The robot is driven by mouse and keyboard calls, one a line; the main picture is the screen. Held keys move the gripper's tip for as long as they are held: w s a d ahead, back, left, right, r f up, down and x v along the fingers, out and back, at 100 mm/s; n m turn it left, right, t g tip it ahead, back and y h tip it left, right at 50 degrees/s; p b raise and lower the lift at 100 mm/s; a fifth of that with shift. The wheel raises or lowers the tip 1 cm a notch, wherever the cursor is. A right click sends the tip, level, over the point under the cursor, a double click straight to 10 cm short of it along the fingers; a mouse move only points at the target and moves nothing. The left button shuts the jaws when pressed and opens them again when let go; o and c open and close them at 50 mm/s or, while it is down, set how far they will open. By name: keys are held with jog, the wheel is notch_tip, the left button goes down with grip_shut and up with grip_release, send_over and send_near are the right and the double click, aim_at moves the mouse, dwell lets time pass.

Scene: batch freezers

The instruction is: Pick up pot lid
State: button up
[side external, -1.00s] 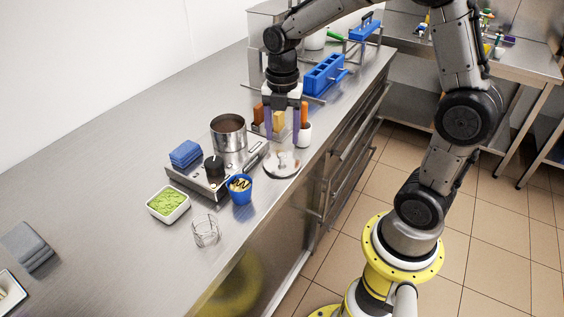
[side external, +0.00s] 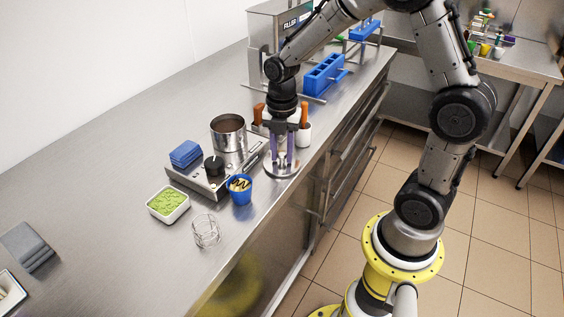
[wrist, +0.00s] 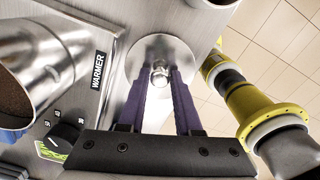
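The pot lid (side external: 283,174) is a round, shiny metal disc lying flat on the counter, right of the warmer. It shows in the wrist view (wrist: 148,46) with a small metal knob (wrist: 159,75) at its middle. My gripper (side external: 281,162) is directly above the lid and points down. Its two purple fingers stand on either side of the knob, with a gap between them, and their tips are close to the lid. In the wrist view the gripper (wrist: 160,73) has the knob between its fingers. Whether a fingertip touches the knob is hard to tell.
The warmer (side external: 196,184) carries a metal pot (side external: 228,136) and stands left of the lid.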

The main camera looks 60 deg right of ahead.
grip_shut()
